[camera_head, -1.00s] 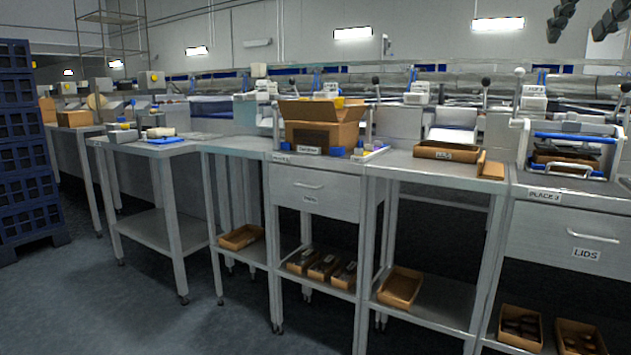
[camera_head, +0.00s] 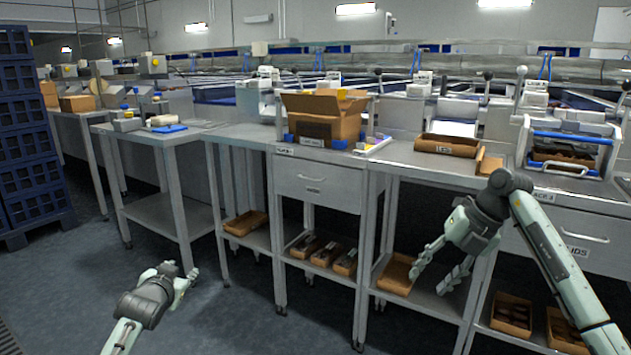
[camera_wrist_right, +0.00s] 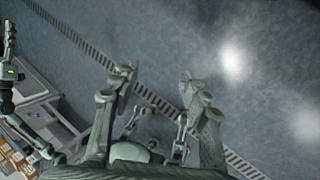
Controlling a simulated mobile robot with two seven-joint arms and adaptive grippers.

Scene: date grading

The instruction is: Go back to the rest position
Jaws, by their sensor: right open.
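My right gripper (camera_head: 433,277) hangs at the right in the head view, in front of the benches, with its fingers spread and nothing between them. The right wrist view shows its two fingers (camera_wrist_right: 157,85) apart over bare floor. My left gripper (camera_head: 186,275) is low at the left in the head view, over the floor and clear of the benches. Its fingers are small and seen at an angle, so I cannot tell whether they are open; no object shows in them.
An open carton (camera_head: 325,116) stands on the middle bench. A cardboard tray (camera_head: 447,145) and a blue-handled metal device (camera_head: 566,147) stand to its right. Lower shelves hold cardboard trays (camera_head: 246,223). Blue crates (camera_head: 27,135) are stacked at the left. The floor (camera_head: 235,320) in front is clear.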

